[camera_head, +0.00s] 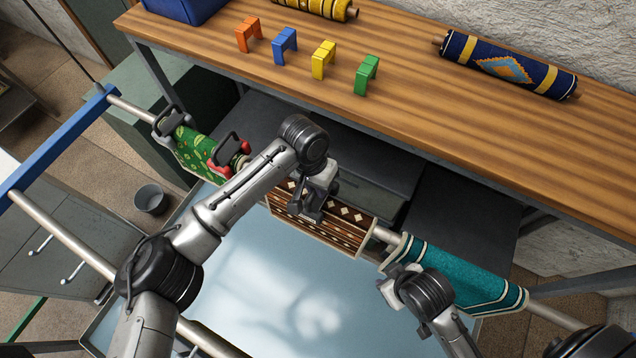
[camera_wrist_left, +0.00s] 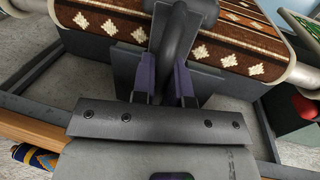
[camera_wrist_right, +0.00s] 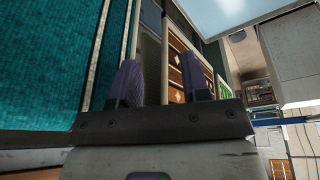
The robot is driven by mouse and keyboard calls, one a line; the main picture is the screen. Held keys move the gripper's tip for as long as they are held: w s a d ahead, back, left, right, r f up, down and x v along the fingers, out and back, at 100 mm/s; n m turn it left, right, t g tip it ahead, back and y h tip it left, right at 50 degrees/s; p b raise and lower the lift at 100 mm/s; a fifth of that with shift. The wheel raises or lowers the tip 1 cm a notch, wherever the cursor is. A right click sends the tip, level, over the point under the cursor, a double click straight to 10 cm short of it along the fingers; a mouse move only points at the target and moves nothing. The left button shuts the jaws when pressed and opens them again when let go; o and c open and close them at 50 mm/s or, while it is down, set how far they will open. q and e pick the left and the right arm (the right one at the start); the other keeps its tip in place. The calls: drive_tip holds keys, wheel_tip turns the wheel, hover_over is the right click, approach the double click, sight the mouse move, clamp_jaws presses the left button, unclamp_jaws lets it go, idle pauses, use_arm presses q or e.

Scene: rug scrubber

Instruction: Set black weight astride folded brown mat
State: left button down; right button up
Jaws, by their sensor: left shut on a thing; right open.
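The brown mat (camera_head: 345,230) with white diamonds hangs folded over a rail in the middle of the head view. My left gripper (camera_head: 314,197) is over the mat's top. In the left wrist view it is shut on the handle of the black weight (camera_wrist_left: 179,28), between purple fingers. The weight's dark plates are at the mat's fold; whether it rests on the mat or hangs just above, I cannot tell. Its far side is hidden. My right gripper (camera_wrist_right: 160,82) is open and empty beside the teal mat (camera_head: 455,272).
A green mat (camera_head: 196,147) with two black-handled weights and a red clamp hangs left on the rail. A wooden bench (camera_head: 420,110) behind carries several coloured clips and a rolled navy rug (camera_head: 508,66). A grey bucket (camera_head: 151,199) stands at left. A pale tray (camera_head: 300,300) lies below.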

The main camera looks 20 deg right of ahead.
use_arm(q)
drive_tip(key=c, duration=1.1)
unclamp_jaws()
drive_tip(key=shift+o, duration=0.2)
drive_tip(key=shift+r, duration=0.1)
wheel_tip(320, 180, up, 8)
drive_tip(key=p, duration=0.8)
